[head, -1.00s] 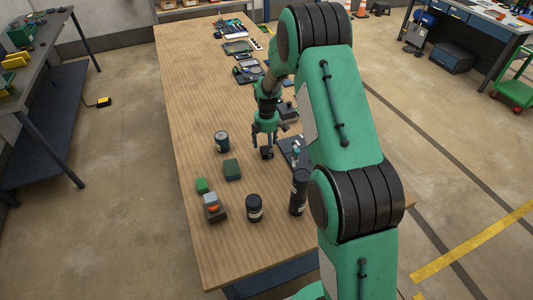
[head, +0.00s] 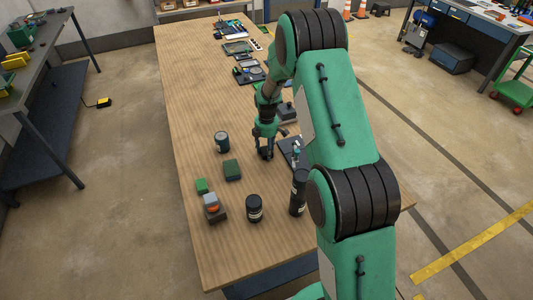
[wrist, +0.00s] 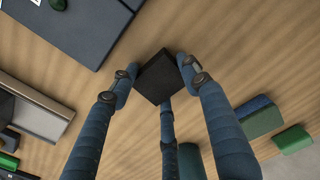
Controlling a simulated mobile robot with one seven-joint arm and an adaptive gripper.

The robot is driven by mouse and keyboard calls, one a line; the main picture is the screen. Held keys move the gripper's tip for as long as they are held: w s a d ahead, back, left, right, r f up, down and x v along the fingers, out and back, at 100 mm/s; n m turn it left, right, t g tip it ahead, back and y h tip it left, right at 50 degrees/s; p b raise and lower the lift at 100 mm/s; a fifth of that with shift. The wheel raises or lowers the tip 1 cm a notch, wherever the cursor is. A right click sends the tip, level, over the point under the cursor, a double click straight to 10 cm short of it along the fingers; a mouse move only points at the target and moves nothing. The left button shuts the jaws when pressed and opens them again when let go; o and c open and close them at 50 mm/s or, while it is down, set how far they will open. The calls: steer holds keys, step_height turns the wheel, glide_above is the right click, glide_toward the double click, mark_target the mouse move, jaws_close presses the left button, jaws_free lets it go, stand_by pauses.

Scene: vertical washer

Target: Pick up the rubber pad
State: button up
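The rubber pad, a small black square block (wrist: 158,80), sits between my gripper's fingertips in the wrist view. In the head view it is a dark patch (head: 266,155) on the table, partly hidden by the fingers. My gripper (wrist: 157,70) has its fingers spread around the pad, one on the left, one on the right and one at the lower edge. The fingertips are very close to the pad's sides; firm contact does not show. In the head view my gripper (head: 265,148) is low over the table.
A dark tray (head: 289,148) lies close to the right of my gripper. A grey can (head: 222,141), a dark green block (head: 232,169), a small green block (head: 202,186), a black jar (head: 254,208) and a tall black cylinder (head: 298,192) stand nearby. Bare wood lies between them.

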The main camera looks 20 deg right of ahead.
steer(key=c, duration=0.4)
steer(key=shift+r, duration=0.1)
steer(key=shift+r, duration=0.4)
step_height(320, 180, up, 3)
steer(key=shift+f+p, duration=0.1)
steer(key=shift+p, duration=0.2)
steer(key=s, duration=0.5)
steer(key=s+a, duration=0.1)
steer(key=s, duration=0.4)
steer(key=s+a+r, duration=0.1)
steer(key=s, duration=0.4)
steer(key=shift+s+a+r+p, duration=0.1)
steer(key=shift+s+a+p, duration=0.05)
steer(key=shift+s+p, duration=0.25)
